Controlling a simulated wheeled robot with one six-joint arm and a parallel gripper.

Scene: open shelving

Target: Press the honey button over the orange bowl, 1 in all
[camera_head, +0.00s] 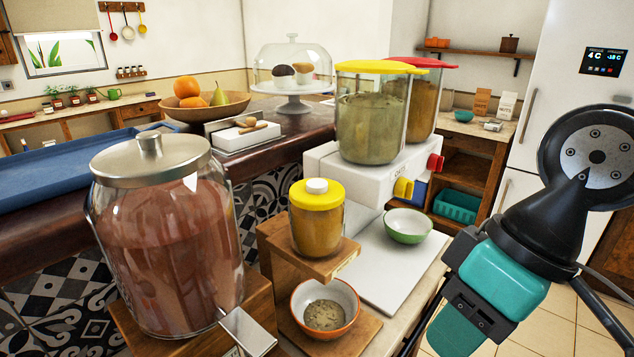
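The honey dispenser (316,225) is a clear jar of amber content with a yellow lid, standing on a raised wooden stand. A round white button (317,186) sits on top of its lid. The orange bowl (348,294) stands below on the stand's base, in front of the jar, with some greyish-brown content in it. My gripper (452,328), teal and black, is at the lower right, apart from the jar and bowl and pointing down-left. Its fingers are seen partly and from behind, so I cannot tell whether they are open.
A large jar of reddish drink (165,245) with a metal lid and tap stands left of the honey stand. A green bowl (408,225) and a double cereal dispenser (370,125) stand behind it. A white board (385,275) lies between the honey stand and my gripper.

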